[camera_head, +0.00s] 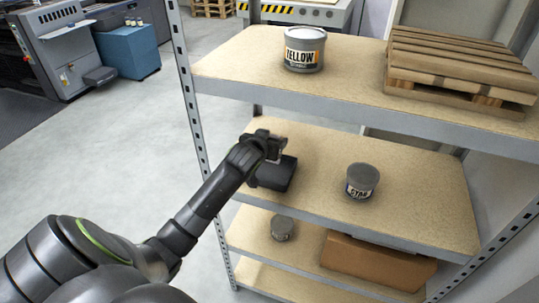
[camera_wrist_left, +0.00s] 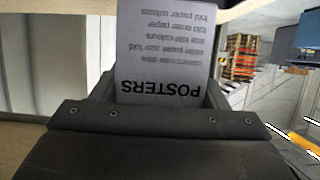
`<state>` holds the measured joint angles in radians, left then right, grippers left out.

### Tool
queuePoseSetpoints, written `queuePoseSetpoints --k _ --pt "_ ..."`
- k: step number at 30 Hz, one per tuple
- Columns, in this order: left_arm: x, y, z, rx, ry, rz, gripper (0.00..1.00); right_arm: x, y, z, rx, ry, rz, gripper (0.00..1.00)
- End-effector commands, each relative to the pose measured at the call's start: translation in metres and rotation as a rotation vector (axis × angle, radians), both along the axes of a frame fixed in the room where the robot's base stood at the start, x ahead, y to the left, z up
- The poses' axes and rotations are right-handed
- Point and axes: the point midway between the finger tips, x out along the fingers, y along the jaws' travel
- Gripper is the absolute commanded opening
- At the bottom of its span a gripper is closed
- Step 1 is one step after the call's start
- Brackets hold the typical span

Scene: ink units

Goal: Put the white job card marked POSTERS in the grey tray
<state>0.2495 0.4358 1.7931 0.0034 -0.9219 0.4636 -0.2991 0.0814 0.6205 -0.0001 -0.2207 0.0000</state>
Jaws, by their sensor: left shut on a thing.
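The white job card (camera_wrist_left: 165,45) marked POSTERS is in my left gripper (camera_wrist_left: 162,98). Its print is upside down in the left wrist view, and its far end runs out of the top of the frame. The dark jaws stand at both sides of the card's lower part. In the head view my left gripper (camera_head: 275,174) is over the left part of the middle shelf, and the card is hidden there. I cannot make out a grey tray in either view. My right gripper is not in view.
The shelf rack has a YELLOW ink tin (camera_head: 304,50) and a wooden pallet (camera_head: 462,65) on top. A CYAN tin (camera_head: 362,181) stands on the middle shelf (camera_head: 415,185), right of my gripper. Below are a grey tin (camera_head: 282,228) and a cardboard box (camera_head: 375,264). A metal post (camera_head: 190,100) edges the rack.

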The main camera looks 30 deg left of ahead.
Motion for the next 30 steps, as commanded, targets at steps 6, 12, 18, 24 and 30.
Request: queuePoseSetpoints --k 6,12,18,24,30 --pt "-0.001 -0.001 -0.025 -0.002 0.003 -0.001 0.45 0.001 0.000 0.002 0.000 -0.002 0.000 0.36" --pt "0.000 -0.001 -0.046 -0.001 0.001 -0.002 0.45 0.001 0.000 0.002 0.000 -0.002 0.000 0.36" --pt "0.000 -0.001 -0.046 0.000 -0.001 -0.002 0.45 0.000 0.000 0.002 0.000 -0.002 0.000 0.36" --pt "0.000 -0.001 -0.048 0.000 -0.001 -0.002 0.76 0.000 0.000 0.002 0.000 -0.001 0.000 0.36" --pt "0.000 -0.001 -0.048 -0.001 0.000 -0.002 0.89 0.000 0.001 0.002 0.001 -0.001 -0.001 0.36"
